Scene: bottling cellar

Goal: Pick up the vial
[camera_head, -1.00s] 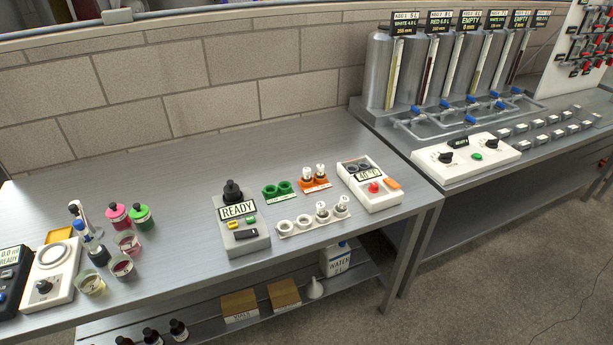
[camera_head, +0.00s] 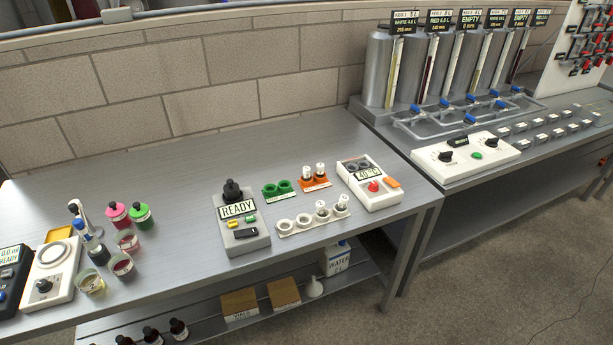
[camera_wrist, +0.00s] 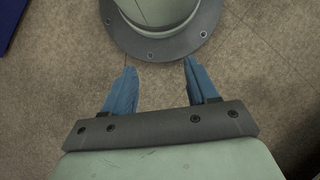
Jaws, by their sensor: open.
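Small white-capped vials stand on the near bench in the head view. Two are in the white rack (camera_head: 287,229): one vial (camera_head: 322,209) and another vial (camera_head: 341,203) at its right end. Two more are in the orange rack (camera_head: 315,185): a left vial (camera_head: 307,174) and a right vial (camera_head: 320,170). I cannot tell which one the task means. My gripper (camera_wrist: 159,66) shows only in the wrist view, with its blue fingers apart and nothing between them. It points at the floor, and no vial shows there.
A green holder (camera_head: 277,189) stands beside the orange rack. A grey READY device (camera_head: 243,238) is to the left, a white 40 °C heater block (camera_head: 370,187) to the right. Cups and bottles crowd the bench's left. The bench top (camera_head: 170,160) behind is clear.

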